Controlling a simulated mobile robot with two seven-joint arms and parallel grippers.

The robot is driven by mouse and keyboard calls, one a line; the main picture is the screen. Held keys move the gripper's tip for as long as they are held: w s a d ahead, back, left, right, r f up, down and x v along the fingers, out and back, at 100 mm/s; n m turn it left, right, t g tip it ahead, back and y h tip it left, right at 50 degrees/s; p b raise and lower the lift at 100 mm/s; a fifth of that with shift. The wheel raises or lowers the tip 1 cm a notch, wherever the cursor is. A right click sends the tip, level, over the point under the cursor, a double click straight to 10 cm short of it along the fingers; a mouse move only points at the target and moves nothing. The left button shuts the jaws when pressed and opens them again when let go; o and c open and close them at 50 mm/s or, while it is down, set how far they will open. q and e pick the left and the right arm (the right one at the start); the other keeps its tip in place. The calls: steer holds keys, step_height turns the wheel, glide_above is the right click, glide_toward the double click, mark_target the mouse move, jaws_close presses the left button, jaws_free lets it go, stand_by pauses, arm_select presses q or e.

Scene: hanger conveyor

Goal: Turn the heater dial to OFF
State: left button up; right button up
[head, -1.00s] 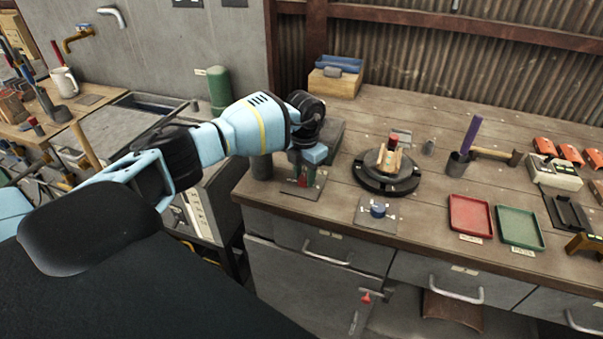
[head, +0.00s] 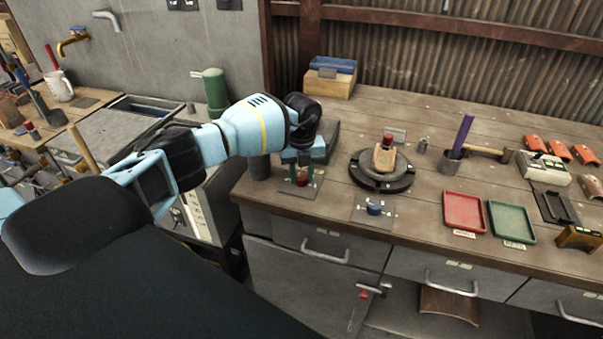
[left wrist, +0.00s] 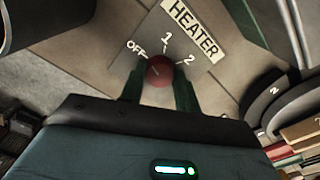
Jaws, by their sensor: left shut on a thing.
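The heater dial is a round red knob (head: 302,181) on a grey plate at the front left of the bench. In the left wrist view the red knob (left wrist: 160,70) sits below the marks OFF, 1 and 2 and the HEATER label (left wrist: 195,29). My left gripper (head: 302,170) reaches down over the dial. In the left wrist view its two dark green fingers (left wrist: 159,82) are shut on the knob from both sides. A faint line shows on the knob, but I cannot tell for sure which mark it points to. My right gripper is not in view.
A blue knob (head: 374,208) on its own plate is just right of the heater. A black turntable (head: 370,184) carrying a wooden block (head: 385,158) stands behind it. A red tray (head: 463,212) and a green tray (head: 511,221) lie further right. A green cylinder (head: 215,93) stands at the left.

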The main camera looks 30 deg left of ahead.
mark_target(302, 177)
arm_select(q)
steer(key=shift+r+n, duration=0.1)
steer(key=shift+n, duration=1.5)
steer(key=shift+w, duration=0.1)
steer(key=o, duration=1)
steer(key=shift+r, duration=3.9)
